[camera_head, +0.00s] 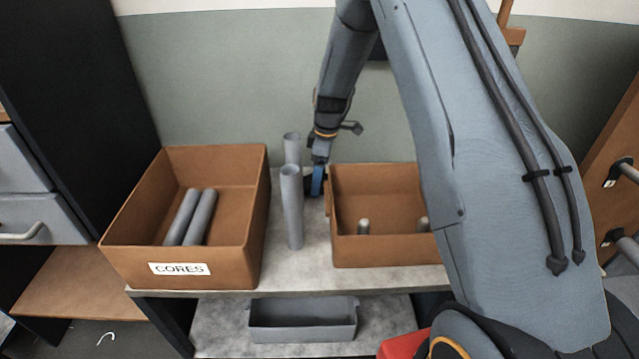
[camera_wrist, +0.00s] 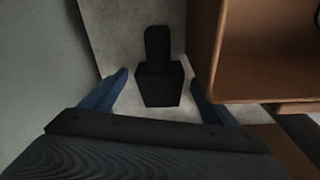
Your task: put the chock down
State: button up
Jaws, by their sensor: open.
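The chock (camera_wrist: 158,82) is a dark block with a narrower upright part. In the wrist view it rests on the grey tabletop (camera_wrist: 115,25) between the blue fingers of my gripper (camera_wrist: 160,95). The fingers are open, with a gap on each side of the chock. In the head view my gripper (camera_head: 316,182) is low at the back of the table, just left of the right-hand brown box.
Two grey tubes (camera_head: 291,205) stand upright left of my gripper. A brown box labelled CORES (camera_head: 180,258) holds two lying tubes. The right brown box (camera_head: 385,250) stands close beside my gripper. A grey tray (camera_head: 303,322) sits on the shelf below.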

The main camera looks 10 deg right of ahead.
jog(key=c, duration=1.3)
jog(key=shift+c, duration=1.1)
jog(key=shift+r, duration=0.1)
jog(key=shift+r, duration=0.1)
